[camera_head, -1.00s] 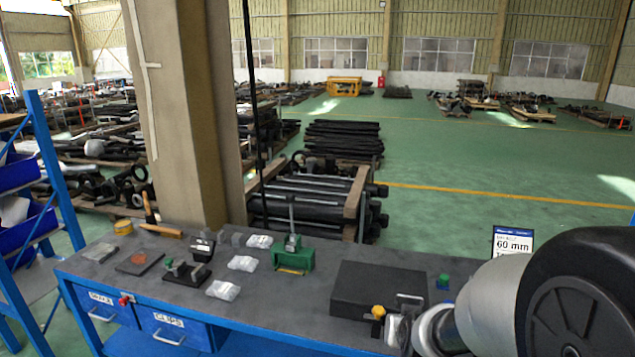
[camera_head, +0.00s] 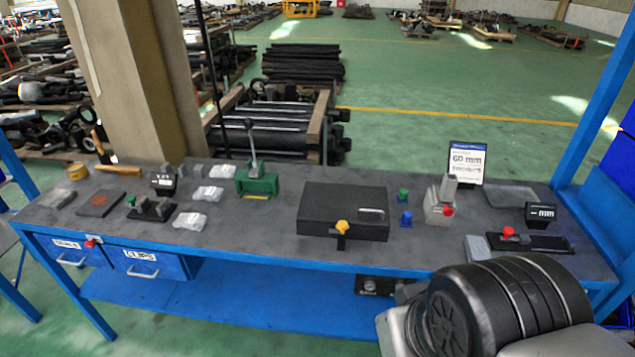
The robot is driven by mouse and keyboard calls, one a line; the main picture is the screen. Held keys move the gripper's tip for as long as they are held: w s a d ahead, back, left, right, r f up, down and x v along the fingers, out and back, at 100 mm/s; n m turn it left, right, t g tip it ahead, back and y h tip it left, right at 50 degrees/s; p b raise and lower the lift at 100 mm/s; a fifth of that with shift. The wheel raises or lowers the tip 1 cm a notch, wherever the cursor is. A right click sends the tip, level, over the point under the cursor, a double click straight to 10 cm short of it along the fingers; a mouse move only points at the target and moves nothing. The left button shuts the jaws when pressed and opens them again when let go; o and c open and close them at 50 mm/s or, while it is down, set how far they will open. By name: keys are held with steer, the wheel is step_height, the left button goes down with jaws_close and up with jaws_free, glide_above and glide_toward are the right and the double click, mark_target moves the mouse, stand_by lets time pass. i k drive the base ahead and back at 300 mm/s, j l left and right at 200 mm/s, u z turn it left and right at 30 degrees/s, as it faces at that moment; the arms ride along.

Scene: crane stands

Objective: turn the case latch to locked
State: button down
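A closed black case (camera_head: 325,204) lies flat on the dark workbench top near its middle, at the front edge. The case latch has a yellow knob (camera_head: 342,227) on a dark piece at the front of the case. I cannot tell from here whether it stands at locked. A grey handle (camera_head: 372,214) is on the right of the lid. My arm fills the bottom right, below and in front of the bench. My gripper's fingers do not show.
The blue workbench (camera_head: 280,262) has a green press (camera_head: 257,182) left of the case. To its right are green and blue knobs (camera_head: 405,218), a grey device with a red knob (camera_head: 440,205) and a sign (camera_head: 467,163). A blue rack (camera_head: 605,110) stands at the right.

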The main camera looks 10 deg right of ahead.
mark_target(343, 225)
steer(key=i+z, duration=0.5)
steer(key=i+j+z, duration=0.1)
steer(key=i+z, duration=0.4)
steer(key=k, duration=0.1)
